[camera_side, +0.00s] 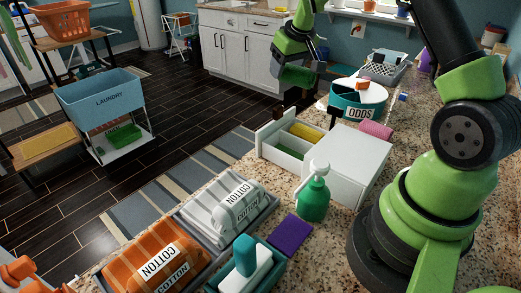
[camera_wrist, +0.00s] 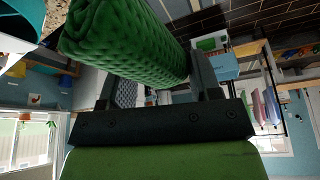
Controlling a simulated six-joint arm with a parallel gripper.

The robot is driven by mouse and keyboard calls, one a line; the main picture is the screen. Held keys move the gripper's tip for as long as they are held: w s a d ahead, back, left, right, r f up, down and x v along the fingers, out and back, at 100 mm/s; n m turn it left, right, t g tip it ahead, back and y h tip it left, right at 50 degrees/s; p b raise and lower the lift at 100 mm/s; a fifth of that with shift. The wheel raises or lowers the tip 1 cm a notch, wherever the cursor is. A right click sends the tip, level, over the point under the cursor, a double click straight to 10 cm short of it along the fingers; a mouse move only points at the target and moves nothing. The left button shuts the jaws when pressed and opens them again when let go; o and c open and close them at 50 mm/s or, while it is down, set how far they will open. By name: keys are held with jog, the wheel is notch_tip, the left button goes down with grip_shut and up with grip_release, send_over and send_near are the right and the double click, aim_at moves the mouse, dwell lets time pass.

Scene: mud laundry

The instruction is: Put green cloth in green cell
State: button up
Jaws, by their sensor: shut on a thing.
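My gripper (camera_side: 304,60) is shut on a rolled green cloth (camera_side: 297,75), held in the air beyond the open drawer. In the wrist view the same textured green cloth (camera_wrist: 125,45) lies across between the two dark fingers. In the side view, the white drawer (camera_side: 262,152) is pulled out from its white cabinet (camera_side: 345,165) on the counter. It has a green cell (camera_side: 288,147) that looks empty, and a yellow cloth (camera_side: 307,132) in the cell beside it. The cloth is well above and behind the drawer, apart from it.
A teal ODDS tub (camera_side: 357,100) stands behind the cabinet, with a pink cloth (camera_side: 376,130) near it. A purple cloth (camera_side: 290,234) and COTTON bundles (camera_side: 236,208) lie nearer.

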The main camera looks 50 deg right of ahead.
jog(key=s+a+r+n, duration=0.1)
jog(key=s+a+r, duration=0.1)
jog(key=a, duration=0.7)
jog(key=shift+a+r+n+y, duration=0.25)
jog(key=shift+r+n+y, duration=0.05)
jog(key=shift+r, duration=0.1)
jog(key=shift+n+y, duration=0.4)
jog(key=shift+n, duration=0.4)
jog(key=s+a, duration=0.1)
jog(key=a, duration=0.1)
jog(key=s+a+r, duration=0.1)
jog(key=s+a, duration=0.1)
jog(key=a, duration=0.1)
jog(key=s+a, duration=0.2)
jog(key=a, duration=0.1)
jog(key=shift+s+a+r, duration=0.25)
jog(key=shift+r, duration=0.05)
jog(key=shift+s+a, duration=0.3)
jog(key=shift+s, duration=0.05)
jog(key=shift+d, duration=0.1)
